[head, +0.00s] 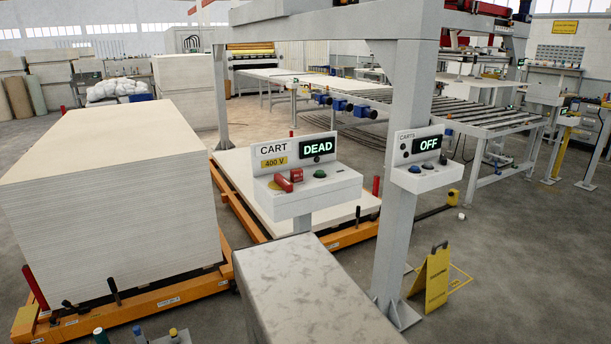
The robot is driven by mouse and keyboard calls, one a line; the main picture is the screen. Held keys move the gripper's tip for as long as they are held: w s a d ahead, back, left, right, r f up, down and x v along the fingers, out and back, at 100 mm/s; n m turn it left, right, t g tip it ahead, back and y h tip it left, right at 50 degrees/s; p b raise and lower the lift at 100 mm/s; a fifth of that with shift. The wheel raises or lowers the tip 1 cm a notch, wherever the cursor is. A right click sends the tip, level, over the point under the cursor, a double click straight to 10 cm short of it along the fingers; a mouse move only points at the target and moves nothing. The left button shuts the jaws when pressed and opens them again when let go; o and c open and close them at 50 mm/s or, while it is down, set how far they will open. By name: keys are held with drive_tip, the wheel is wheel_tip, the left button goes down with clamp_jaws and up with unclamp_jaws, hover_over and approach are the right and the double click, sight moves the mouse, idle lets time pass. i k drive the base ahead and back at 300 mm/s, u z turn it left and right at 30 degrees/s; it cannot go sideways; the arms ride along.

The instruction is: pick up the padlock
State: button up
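A small red block (296,175) sits on the front of the CART control box (314,194), beside a red switch handle (282,183). It may be the padlock, but it is too small for me to make out a shackle or to tell whether it is locked on the handle. No other padlock can be made out. My gripper is not in view.
A grey, mottled flat-topped block (305,290) stands in front of the CART box. A second box (425,175) reading OFF is on the gantry post (398,220). A board stack (120,190) on an orange cart fills the left. A yellow floor sign (432,280) stands right.

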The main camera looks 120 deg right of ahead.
sight(296, 174)
drive_tip(key=u, duration=0.1)
drive_tip(key=k, duration=1.05)
drive_tip(key=z, duration=1.75)
drive_tip(key=i, duration=0.9)
drive_tip(key=z, duration=0.2)
